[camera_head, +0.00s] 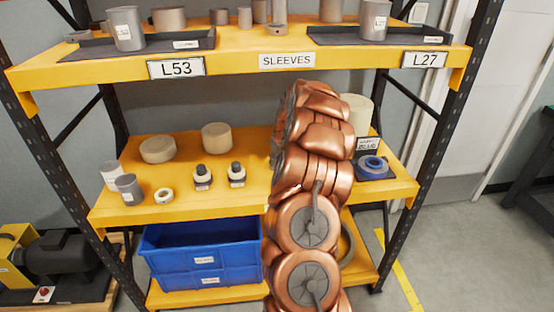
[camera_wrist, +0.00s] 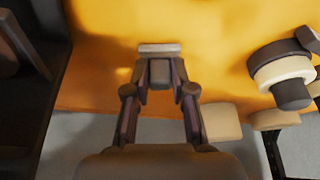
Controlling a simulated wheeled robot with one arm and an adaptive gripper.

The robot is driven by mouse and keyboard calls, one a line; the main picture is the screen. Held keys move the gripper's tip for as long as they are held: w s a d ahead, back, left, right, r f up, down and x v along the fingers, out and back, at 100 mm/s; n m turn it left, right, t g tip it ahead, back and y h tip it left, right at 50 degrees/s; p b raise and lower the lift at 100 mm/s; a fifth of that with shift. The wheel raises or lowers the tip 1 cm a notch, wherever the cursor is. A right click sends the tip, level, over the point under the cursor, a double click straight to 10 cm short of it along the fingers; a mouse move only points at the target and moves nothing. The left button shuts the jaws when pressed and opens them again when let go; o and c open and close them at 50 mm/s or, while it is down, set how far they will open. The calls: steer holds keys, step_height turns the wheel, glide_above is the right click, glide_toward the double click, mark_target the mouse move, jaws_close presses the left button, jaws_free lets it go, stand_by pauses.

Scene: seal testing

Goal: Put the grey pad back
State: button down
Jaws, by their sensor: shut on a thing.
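In the wrist view my gripper (camera_wrist: 160,68) is over the yellow shelf board, its fingers drawn together at the tips. A flat, pale grey piece, seen nearly edge-on, shows at the fingertips; I take it to be the grey pad (camera_wrist: 158,48). The fingers are shut on it, though their grip is partly hidden. I cannot tell whether the pad touches the board. In the head view my copper-coloured arm covers the gripper and the pad.
The middle shelf (camera_head: 150,226) holds cream discs, grey cups (camera_head: 128,188), two dark-knobbed pieces (camera_head: 236,175) and a blue ring (camera_head: 372,165). In the wrist view a black-and-cream stack (camera_wrist: 284,70) stands right of my gripper. Blue bins (camera_head: 200,268) sit below.

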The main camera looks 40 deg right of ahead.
steer(key=c, duration=1)
jaws_free()
steer(key=shift+f, duration=0.1)
